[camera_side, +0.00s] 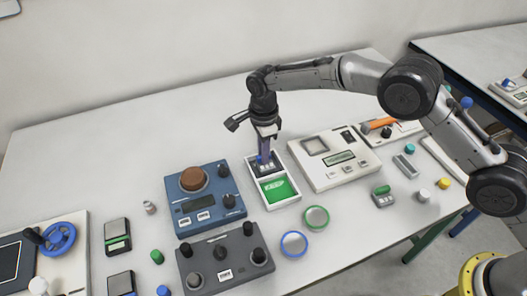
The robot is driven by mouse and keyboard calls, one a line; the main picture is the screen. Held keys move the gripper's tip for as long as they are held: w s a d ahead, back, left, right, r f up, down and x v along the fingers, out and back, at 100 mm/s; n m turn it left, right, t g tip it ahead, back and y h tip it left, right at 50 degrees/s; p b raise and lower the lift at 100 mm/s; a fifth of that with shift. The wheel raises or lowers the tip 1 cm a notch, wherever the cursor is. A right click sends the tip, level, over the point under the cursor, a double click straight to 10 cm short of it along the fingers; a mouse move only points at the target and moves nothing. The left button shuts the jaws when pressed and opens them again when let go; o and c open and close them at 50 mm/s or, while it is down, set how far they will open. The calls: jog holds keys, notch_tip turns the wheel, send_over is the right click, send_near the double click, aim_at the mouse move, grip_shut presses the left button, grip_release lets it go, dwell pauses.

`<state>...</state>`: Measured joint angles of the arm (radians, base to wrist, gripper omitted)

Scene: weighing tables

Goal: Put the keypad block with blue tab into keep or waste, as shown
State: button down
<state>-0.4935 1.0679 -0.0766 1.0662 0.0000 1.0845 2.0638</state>
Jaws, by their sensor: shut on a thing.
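A white tray (296,194) with two compartments stands mid-table. Its near compartment has a green floor with a white mark (276,188); the far compartment looks dark. My gripper (264,153) points down over the far compartment and is shut on the keypad block with blue tab (266,168). The block shows a dark body, pale keys and a blue tab near the fingers. It is at or in the far compartment; I cannot tell whether it touches the floor. The block hides most of that compartment's floor.
A blue scale (212,214) carrying a brown disc (193,179) stands left of the tray. A grey console (238,278) is in front, a white instrument (330,172) to the right. A green-tabbed block (382,198) and green and blue rings lie nearby. The back left table is clear.

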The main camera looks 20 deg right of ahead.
jog(key=shift+f, duration=0.15)
jog(key=c, duration=0.9)
grip_release()
jog(key=shift+o, duration=0.2)
notch_tip(320, 180, up, 12)
jog(key=shift+r, duration=0.2)
